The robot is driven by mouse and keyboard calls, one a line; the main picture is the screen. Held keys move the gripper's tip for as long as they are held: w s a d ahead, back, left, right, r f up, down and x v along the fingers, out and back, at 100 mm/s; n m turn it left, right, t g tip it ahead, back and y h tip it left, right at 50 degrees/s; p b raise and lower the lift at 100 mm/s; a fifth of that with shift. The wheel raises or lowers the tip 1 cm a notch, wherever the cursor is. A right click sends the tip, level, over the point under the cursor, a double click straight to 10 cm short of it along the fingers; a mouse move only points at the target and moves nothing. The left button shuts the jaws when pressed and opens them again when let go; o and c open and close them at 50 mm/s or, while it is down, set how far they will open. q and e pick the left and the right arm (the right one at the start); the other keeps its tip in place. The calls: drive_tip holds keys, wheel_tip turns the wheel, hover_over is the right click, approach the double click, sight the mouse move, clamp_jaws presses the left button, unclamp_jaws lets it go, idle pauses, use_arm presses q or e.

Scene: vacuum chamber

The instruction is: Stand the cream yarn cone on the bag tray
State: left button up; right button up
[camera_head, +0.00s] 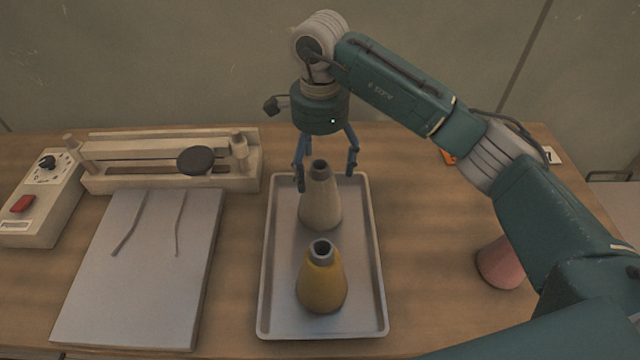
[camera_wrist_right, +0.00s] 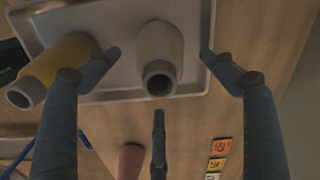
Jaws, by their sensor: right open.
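The cream yarn cone (camera_head: 320,200) stands upright on the back half of the grey metal bag tray (camera_head: 373,260). A yellow cone (camera_head: 321,285) stands on the same tray in front of it. My right gripper (camera_head: 326,178) is open above and around the top of the cream cone, with fingers on either side. In the right wrist view, the cream cone (camera_wrist_right: 160,55) shows between the spread fingers (camera_wrist_right: 160,60), with visible gaps and no contact. The tray (camera_wrist_right: 125,90) and yellow cone (camera_wrist_right: 55,70) also show there. My left gripper is not in view.
A pink cone (camera_head: 498,262) stands on the table at the right, partly hidden by my right arm. A sealer device (camera_head: 170,160) with a control box (camera_head: 40,200) and a grey flat board (camera_head: 140,270) fill the left. Coloured labels (camera_wrist_right: 218,158) lie on the table.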

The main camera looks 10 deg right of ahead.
wheel_tip(320, 180, up, 6)
drive_tip(key=shift+f+b, duration=0.15)
drive_tip(key=shift+b, duration=0.4)
